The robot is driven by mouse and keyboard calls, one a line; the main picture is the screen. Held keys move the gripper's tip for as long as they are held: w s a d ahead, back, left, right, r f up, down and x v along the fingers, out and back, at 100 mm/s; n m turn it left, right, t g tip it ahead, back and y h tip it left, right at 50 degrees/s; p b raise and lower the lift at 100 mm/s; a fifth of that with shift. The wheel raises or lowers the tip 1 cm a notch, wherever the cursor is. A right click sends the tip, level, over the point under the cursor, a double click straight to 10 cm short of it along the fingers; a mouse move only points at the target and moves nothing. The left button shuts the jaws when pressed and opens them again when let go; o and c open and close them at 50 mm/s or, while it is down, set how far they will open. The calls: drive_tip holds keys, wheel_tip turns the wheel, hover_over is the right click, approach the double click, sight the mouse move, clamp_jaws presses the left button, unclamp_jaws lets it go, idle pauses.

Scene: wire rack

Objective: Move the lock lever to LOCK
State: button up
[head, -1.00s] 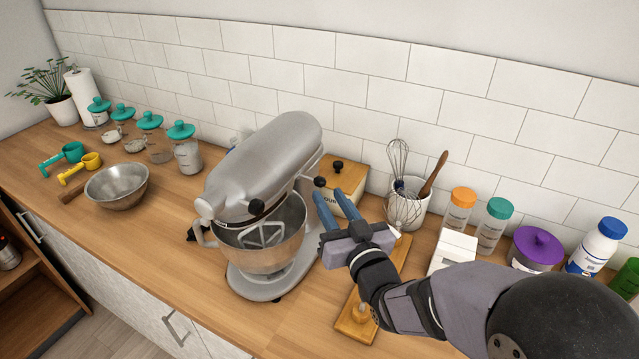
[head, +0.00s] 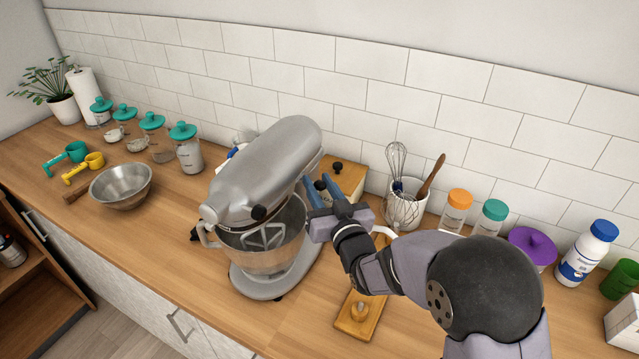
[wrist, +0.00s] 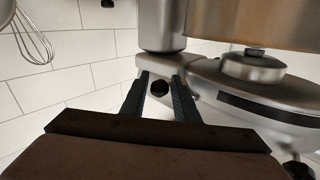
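A small black knob (head: 320,185) at the rear of the mixer's side looks like the lock lever. It also shows as a dark round end (wrist: 159,88) in the wrist view. My gripper (head: 319,182) is open at the mixer's rear side. In the wrist view its two fingers (wrist: 161,78) stand on either side of the knob, with a gap showing. I cannot tell whether either finger touches it. No LOCK marking is readable.
Another black knob (head: 258,213) sits on the mixer head's side. A wooden-lidded box (head: 345,175) and a utensil holder (head: 405,205) stand behind my gripper. A wooden board (head: 358,315) lies beneath my arm.

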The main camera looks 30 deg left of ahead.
clamp_jaws()
drive_tip(key=s+b, duration=0.2)
drive_tip(key=shift+s, duration=0.3)
drive_tip(key=shift+c, duration=0.4)
unclamp_jaws()
drive_tip(key=shift+f, duration=0.1)
drive_tip(key=shift+o, duration=0.4)
drive_tip(key=shift+s, duration=0.1)
